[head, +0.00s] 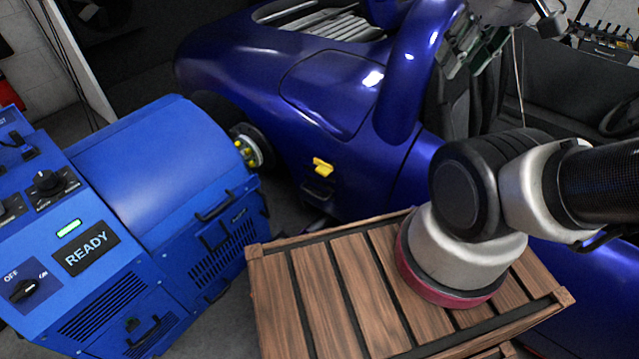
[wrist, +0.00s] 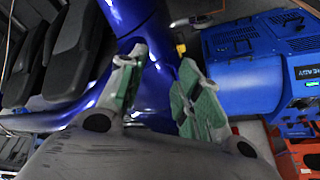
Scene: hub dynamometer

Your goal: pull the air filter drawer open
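The blue dynamometer cabinet (head: 150,160) stands at the left of the head view, with a READY display and knobs on its near panel. Black handles (head: 215,232) sit beside vent slots on its right side, and another dark handle (head: 146,332) is low on its near face. I cannot tell which handle belongs to the air filter drawer; no panel is visibly pulled out. The cabinet also shows at the right of the wrist view (wrist: 245,85). My gripper (wrist: 162,65) is open and empty there, its green-padded fingers apart from the cabinet.
A slatted wooden crate (head: 345,290) stands in front, right of the cabinet, close to its side. A blue car (head: 320,95) fills the space behind, with a yellow-topped item (head: 322,167) near its side. Orange-red objects (wrist: 300,155) lie at the wrist view's lower right.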

